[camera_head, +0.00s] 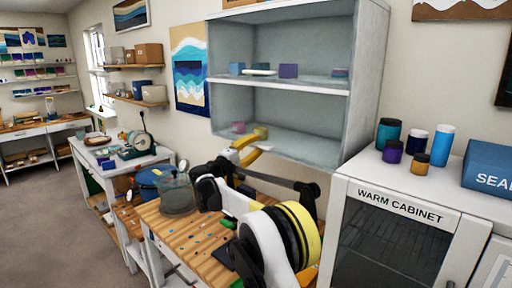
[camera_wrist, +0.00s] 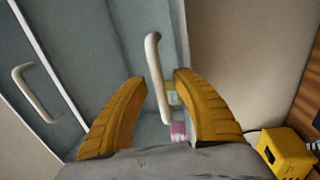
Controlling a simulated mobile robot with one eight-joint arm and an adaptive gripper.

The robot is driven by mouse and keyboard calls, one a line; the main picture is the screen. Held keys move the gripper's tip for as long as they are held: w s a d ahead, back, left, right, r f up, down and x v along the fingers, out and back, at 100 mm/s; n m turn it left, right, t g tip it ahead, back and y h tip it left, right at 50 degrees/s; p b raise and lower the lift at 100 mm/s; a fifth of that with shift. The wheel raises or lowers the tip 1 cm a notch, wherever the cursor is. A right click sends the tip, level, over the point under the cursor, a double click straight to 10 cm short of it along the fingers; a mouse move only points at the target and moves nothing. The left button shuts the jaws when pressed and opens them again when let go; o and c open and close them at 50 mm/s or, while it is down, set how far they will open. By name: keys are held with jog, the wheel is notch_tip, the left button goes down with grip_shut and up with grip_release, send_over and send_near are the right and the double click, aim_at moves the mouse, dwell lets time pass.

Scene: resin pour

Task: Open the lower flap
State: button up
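The wall cabinet (camera_head: 370,75) has an upper and a lower compartment that look covered by clear flaps. The lower flap (camera_head: 310,140) appears closed. Its pale bar handle (camera_wrist: 155,75) stands between my fingers in the wrist view. My gripper (camera_wrist: 160,78) is open, with yellow fingers on either side of the handle; a gap shows on the left, and I cannot tell whether the right finger touches. In the head view my gripper (camera_head: 248,148) is at the lower flap's front. Another handle (camera_wrist: 35,92), seemingly the upper flap's, is at the left in the wrist view.
Small colored items sit inside both compartments. Below is a wooden worktop (camera_head: 175,235) with a clear pot (camera_head: 177,193). The warm cabinet (camera_head: 400,215) stands at the right, with several jars and a blue box (camera_head: 487,167) on top. A yellow object (camera_wrist: 285,153) is at the wrist view's lower right.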

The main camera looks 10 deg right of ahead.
jog(key=shift+c, duration=0.5)
grip_shut()
